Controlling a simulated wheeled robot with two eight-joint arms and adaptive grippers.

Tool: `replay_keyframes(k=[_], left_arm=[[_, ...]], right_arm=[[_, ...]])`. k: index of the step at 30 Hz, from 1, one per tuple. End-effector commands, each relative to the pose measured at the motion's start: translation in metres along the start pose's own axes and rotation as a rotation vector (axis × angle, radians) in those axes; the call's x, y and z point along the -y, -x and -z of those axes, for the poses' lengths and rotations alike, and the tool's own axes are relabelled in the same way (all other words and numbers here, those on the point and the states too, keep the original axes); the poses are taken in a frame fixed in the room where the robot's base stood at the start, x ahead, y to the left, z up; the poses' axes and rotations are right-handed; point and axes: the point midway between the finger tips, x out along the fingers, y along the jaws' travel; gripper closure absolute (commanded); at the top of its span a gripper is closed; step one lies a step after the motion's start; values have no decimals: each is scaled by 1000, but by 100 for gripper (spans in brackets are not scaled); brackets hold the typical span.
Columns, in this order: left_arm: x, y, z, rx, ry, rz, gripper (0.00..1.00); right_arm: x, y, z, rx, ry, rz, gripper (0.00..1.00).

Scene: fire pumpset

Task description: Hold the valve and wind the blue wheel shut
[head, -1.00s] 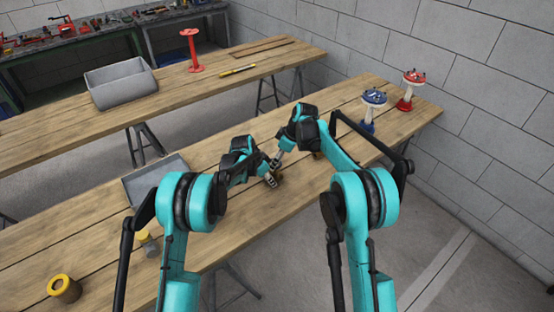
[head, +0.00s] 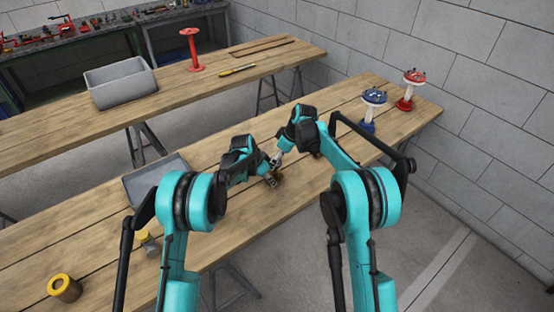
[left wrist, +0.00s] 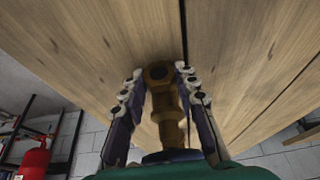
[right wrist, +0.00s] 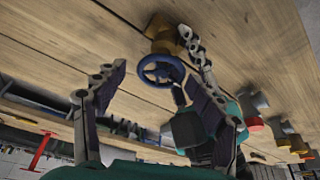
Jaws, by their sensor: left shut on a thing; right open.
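The brass valve (left wrist: 168,105) stands between the fingers of my left gripper (left wrist: 162,86), which is shut on its body at the table top. In the head view, the valve (head: 279,177) is small and partly covered by my left gripper (head: 270,181). The blue wheel (right wrist: 161,70) faces the right wrist camera. In the left wrist view, only a dark blue edge of it shows. My right gripper (right wrist: 152,77) is open, its fingers on either side of the wheel. I see no clear contact between the right fingers and the wheel.
A grey tray (head: 135,188) lies left of my left arm. A yellow-brown ring-shaped part (head: 65,288) stands near the table's left end. Blue (head: 373,97) and red-topped (head: 412,82) valve stands are at the far right end. The tabletop between is mostly clear.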

Motion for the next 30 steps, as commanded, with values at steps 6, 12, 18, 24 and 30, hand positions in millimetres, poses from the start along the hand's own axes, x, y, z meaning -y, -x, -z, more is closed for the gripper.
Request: replay_keyframes(k=[6,12,18,24,30], left_arm=[[0,0,0,-1,0,1,100],[0,0,0,-1,0,1,100],[0,0,0,-1,0,1,100],[0,0,0,-1,0,1,100],[0,0,0,-1,0,1,100]], right_arm=[[1,6,1,-1,0,2,28],[0,34,0,-1,-1,2,28],[0,64,0,0,0,1,28],[0,78,0,0,-1,1,28],[0,80,0,0,0,1,28]])
